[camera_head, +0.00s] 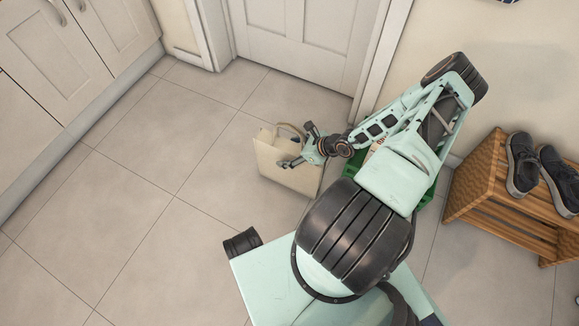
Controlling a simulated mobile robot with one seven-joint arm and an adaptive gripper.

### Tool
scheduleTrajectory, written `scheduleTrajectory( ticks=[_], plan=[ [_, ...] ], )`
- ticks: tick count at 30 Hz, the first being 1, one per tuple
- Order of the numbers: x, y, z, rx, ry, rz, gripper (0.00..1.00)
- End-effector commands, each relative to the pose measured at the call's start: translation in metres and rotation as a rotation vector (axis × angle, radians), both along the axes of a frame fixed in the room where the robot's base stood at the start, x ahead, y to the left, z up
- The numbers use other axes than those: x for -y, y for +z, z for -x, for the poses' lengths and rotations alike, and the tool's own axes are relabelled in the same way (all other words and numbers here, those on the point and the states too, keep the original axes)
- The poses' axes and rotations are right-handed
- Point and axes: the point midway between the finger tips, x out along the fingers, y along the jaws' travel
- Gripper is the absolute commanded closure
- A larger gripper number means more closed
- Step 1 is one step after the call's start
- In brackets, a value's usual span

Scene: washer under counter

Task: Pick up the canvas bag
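The canvas bag (280,172) is cream coloured and stands upright on the tiled floor near the middle of the view, with a loop handle at its top. My gripper (297,147) is at the bag's upper right side, with its two fingers spread apart. One finger is near the handle and the other overlaps the bag's upper front in the picture. I cannot tell whether either finger touches the bag. My arm comes from the right and hides part of the floor behind it.
A wooden rack (487,190) with dark shoes (522,165) stands at the right. A green crate (427,190) is partly hidden behind my arm. A white door (305,40) is at the back and cabinets (60,60) line the left. The floor at left is clear.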

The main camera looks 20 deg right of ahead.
Motion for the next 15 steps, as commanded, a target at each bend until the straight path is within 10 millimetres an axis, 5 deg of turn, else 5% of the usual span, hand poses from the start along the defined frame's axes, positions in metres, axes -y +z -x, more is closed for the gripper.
scheduleTrajectory(
  ticks=[15],
  plan=[
    [0.0002,0.0001,0.0004,0.000,-0.001,-0.001,0.85]
  ],
)
